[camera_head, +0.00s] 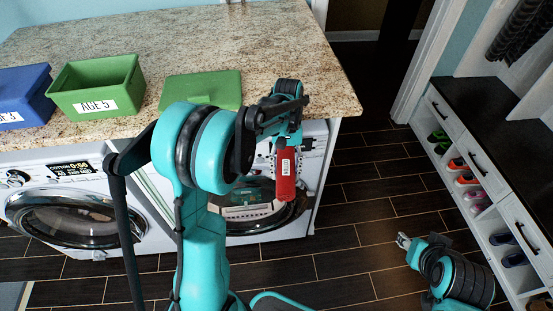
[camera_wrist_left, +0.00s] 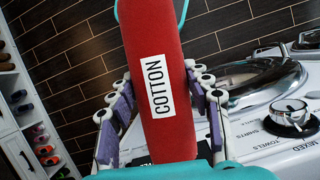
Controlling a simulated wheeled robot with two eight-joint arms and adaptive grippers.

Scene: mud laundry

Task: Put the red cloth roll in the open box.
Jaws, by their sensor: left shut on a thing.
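The red cloth roll (camera_head: 286,176) has a white label and hangs upright in front of the right-hand washer in the head view. In the left wrist view the roll (camera_wrist_left: 155,65) fills the middle, and its label reads COTTON. My left gripper (camera_wrist_left: 160,112) is shut on the roll, with a finger on each side of it. The open green box (camera_head: 98,85), labelled AGE 5, stands on the counter at the left. My right gripper (camera_head: 403,241) is at the lower right, low over the floor and away from the roll; its jaws are too small to judge.
A blue box (camera_head: 22,97) stands left of the green box. A flat green lid (camera_head: 201,89) lies on the granite counter (camera_head: 240,40). Two front-loading washers sit below. A shoe cabinet (camera_head: 480,180) lines the right. The counter's back is clear.

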